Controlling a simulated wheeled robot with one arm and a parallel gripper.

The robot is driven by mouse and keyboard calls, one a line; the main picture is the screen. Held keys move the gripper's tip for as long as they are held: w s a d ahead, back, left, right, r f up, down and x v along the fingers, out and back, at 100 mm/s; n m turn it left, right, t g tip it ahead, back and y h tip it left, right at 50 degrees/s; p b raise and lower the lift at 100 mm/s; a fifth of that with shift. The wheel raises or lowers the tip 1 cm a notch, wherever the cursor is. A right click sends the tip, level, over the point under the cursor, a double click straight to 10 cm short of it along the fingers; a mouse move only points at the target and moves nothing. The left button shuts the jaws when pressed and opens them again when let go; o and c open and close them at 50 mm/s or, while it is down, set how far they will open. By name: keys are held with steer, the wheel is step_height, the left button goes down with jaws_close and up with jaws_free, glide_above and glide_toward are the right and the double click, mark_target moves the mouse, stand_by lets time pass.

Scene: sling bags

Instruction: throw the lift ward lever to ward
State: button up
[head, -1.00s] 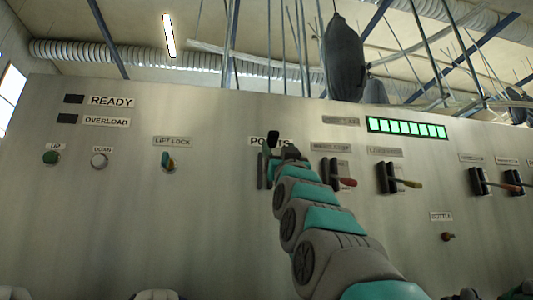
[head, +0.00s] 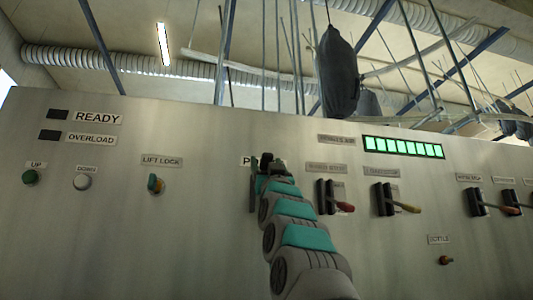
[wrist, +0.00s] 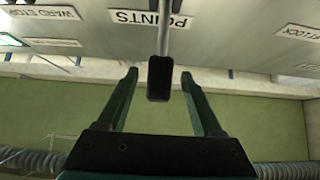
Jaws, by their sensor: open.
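The panel has a row of levers. A red-handled lever (head: 345,207) and a yellow-handled lever (head: 406,207) stand right of my gripper (head: 268,160). Their handles stick out from dark slotted plates. The label above the yellow-handled lever (head: 382,172) is too blurred to read surely, so I cannot tell which lever is the lift ward one. In the wrist view my gripper (wrist: 159,74) is open, with a black handle (wrist: 158,80) below the POINTS label (wrist: 148,18) between its fingers. Contact is not clear. My arm hides much of the POINTS lever in the head view.
The LIFT LOCK knob (head: 156,184) and the UP button (head: 30,177) are on the left. Dark bags (head: 338,72) hang behind the panel. The panel face between controls is bare.

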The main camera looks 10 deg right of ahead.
steer(key=shift+w+r, duration=0.3)
steer(key=shift+r, duration=0.1)
steer(key=shift+c, duration=0.3)
jaws_close()
stand_by(0.9)
